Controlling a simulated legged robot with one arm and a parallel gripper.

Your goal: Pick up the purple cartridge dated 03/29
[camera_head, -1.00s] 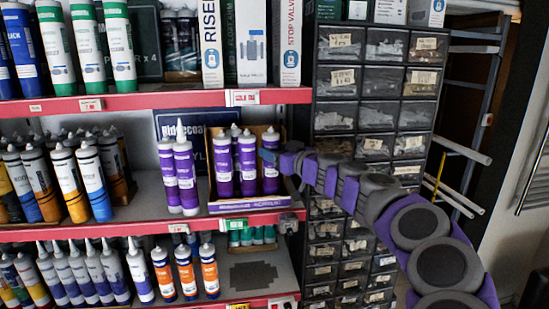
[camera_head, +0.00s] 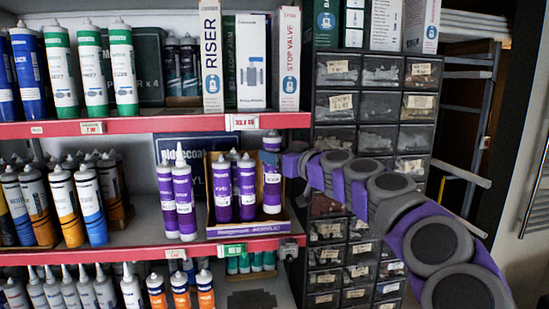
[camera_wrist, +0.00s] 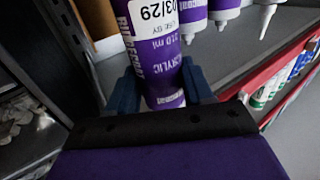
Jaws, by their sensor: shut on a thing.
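A purple cartridge (camera_head: 272,189) with a white label stands upright at the right side of an open display box (camera_head: 245,232) on the middle shelf. In the wrist view the cartridge (camera_wrist: 158,62) shows the date 03/29 on its label. My gripper (camera_head: 271,157) reaches in from the right and is shut on it. Its blue fingers (camera_wrist: 162,88) sit on both sides of the cartridge in the wrist view. The cartridge's top stands above its neighbours. Other purple cartridges (camera_head: 222,190) stand beside it in the box, and two more (camera_head: 183,200) stand just left of the box.
Red-edged shelves (camera_head: 120,253) hold many other cartridges. The upper shelf (camera_head: 150,128) with boxes is above the held cartridge. A dark drawer cabinet (camera_head: 375,105) stands right of the shelves, behind my arm. The display box's back and side walls are close to the cartridge.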

